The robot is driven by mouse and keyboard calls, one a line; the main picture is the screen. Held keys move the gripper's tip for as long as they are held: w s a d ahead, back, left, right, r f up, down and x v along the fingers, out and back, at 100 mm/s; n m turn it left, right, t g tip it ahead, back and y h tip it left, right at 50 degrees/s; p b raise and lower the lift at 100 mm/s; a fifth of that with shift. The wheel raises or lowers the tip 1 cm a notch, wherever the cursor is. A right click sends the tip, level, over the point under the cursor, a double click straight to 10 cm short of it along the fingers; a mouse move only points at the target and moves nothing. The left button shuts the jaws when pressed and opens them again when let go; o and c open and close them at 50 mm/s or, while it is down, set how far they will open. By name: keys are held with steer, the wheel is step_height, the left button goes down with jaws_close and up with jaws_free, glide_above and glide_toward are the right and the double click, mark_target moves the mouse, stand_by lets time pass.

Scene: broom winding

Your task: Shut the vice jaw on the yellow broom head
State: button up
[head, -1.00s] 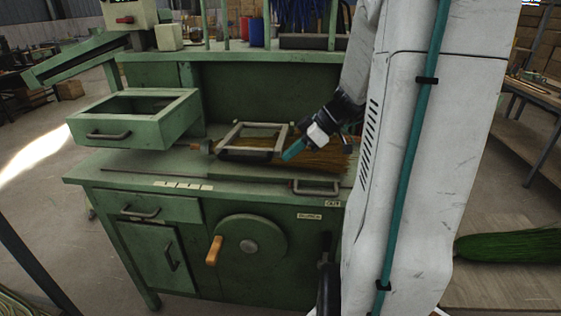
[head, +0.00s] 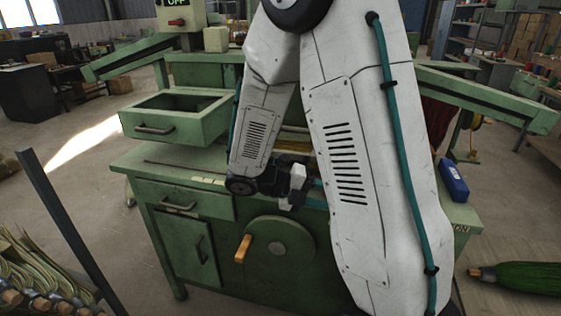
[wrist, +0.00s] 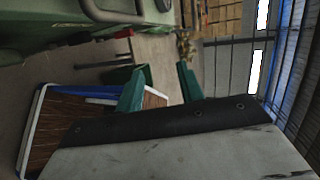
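My gripper (head: 300,188) is in front of the green bench (head: 185,172) in the head view, below and in front of its top. In the wrist view its two teal fingers (wrist: 162,85) stand apart with nothing between them, so it is open and empty. My arm covers the middle of the bench top. The vice jaw and the yellow broom head are hidden behind it, apart from perhaps a thin yellowish strip between the arm links. I cannot tell whether the jaw is open or shut.
An open green drawer box (head: 178,118) stands on the bench's left. A crank wheel (head: 280,250) with an orange handle (head: 243,248) is on the front. A blue box (head: 452,181) sits at the right end. A green bundle (head: 525,277) lies at the lower right.

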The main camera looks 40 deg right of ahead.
steer(key=w+a+r+n+t+h, duration=0.1)
steer(key=w+a+n+t+h, duration=0.2)
steer(key=w+a+n+t, duration=0.3)
steer(key=w+a+r+n+t+h, duration=0.2)
steer(key=w+a+n+t+h, duration=0.15)
steer(key=w+t, duration=0.45)
steer(key=shift+n, duration=0.45)
steer(key=x, duration=0.7)
steer(key=shift+w+d+f, duration=0.1)
steer(key=shift+d+f, duration=0.1)
steer(key=shift+d, duration=0.2)
jaws_close()
steer(key=shift+f, duration=0.15)
